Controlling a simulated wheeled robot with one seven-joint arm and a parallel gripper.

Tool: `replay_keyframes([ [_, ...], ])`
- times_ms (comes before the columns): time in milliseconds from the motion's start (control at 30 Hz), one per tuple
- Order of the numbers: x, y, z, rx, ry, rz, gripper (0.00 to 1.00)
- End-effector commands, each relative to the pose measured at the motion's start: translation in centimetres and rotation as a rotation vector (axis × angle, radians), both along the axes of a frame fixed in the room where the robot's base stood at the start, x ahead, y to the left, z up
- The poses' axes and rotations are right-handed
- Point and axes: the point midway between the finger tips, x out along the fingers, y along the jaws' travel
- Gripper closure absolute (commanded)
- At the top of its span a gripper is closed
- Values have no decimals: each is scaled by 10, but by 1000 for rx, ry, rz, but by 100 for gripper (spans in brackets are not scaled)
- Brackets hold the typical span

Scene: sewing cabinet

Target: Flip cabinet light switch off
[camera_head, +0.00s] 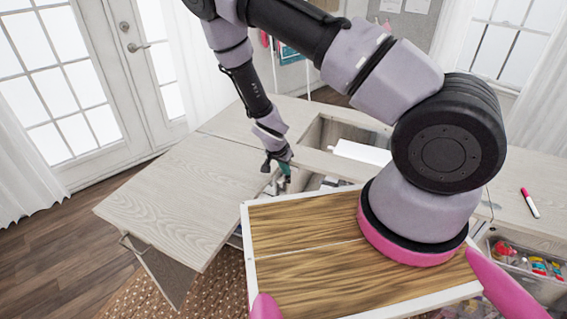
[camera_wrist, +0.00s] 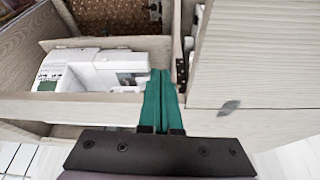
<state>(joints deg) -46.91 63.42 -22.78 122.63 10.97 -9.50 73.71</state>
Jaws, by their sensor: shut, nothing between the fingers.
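My gripper (camera_head: 285,177) hangs over the open middle of the pale wood sewing cabinet (camera_head: 185,185). In the wrist view its teal fingers (camera_wrist: 160,76) are together, with nothing between them. Their tips are at a narrow gap between a cabinet board and a pale panel on the right; I cannot tell whether they touch anything. I cannot make out the light switch for certain in either view. A small grey oval piece (camera_wrist: 229,107) is on the right panel; I cannot tell what it is.
A white sewing machine (camera_wrist: 115,70) sits in the compartment left of my fingers. In the head view, a pink-and-white marker (camera_head: 530,203) lies on the right cabinet top, above a bin of colourful supplies (camera_head: 520,262). The left cabinet top is bare.

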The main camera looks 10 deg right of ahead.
Motion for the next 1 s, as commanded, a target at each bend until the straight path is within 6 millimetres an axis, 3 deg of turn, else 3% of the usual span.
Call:
replay_keyframes([
  [133,8,-9,-30,-1,3,-1,100],
  [433,35,-32,-28,1,0,-2,100],
  [1000,41,-42,-27,3,1,73,100],
])
